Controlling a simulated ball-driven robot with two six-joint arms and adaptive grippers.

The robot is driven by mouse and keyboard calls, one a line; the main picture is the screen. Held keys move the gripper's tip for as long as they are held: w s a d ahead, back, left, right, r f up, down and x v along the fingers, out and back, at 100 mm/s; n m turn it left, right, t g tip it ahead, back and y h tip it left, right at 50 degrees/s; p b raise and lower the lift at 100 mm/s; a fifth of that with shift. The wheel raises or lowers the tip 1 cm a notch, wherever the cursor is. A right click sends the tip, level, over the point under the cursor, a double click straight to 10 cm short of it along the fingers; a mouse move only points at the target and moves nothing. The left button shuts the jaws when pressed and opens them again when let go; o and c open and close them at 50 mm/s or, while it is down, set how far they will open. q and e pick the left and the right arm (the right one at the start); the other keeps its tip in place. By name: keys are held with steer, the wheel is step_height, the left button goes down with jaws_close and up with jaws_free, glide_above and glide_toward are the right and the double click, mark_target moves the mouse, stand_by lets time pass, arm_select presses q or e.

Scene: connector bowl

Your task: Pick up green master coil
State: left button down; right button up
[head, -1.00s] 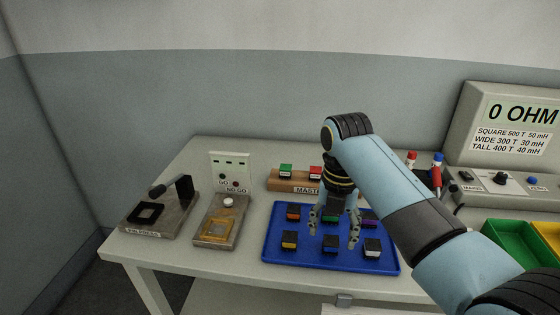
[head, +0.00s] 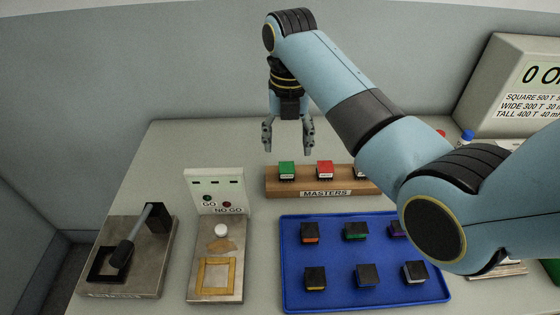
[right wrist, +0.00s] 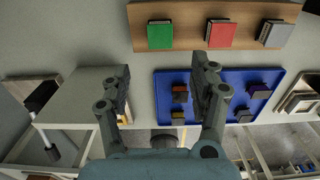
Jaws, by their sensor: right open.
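The green master coil (head: 287,169) stands at the left end of the wooden masters block (head: 345,180). It also shows in the right wrist view (right wrist: 160,36), beyond the fingertips at upper centre. My right gripper (head: 287,146) is open and empty, above and a little behind the green master in the head view. Its two fingers show in the right wrist view (right wrist: 162,78), apart with nothing between them. A red master (head: 324,168) sits to the right of the green one. A third, grey master shows in the right wrist view (right wrist: 273,33). My left gripper is out of view.
A blue tray (head: 340,304) with several coloured coils lies in front of the block. A go/no-go gauge (head: 215,190) and a lever fixture (head: 128,255) stand to the left.

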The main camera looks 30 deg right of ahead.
mark_target(287, 170)
step_height(287, 170, down, 4)
steer(key=shift+s+r, duration=0.1)
steer(key=shift+r, duration=0.05)
step_height(287, 170, down, 5)
steer(key=shift+d+f, duration=0.1)
steer(key=shift+w+f, duration=0.15)
steer(key=shift+w, duration=0.05)
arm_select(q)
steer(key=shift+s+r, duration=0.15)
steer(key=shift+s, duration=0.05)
arm_select(e)
steer(key=c, duration=0.4)
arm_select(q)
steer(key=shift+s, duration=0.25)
arm_select(e)
steer(key=c, duration=0.8)
steer(key=shift+c, duration=0.2)
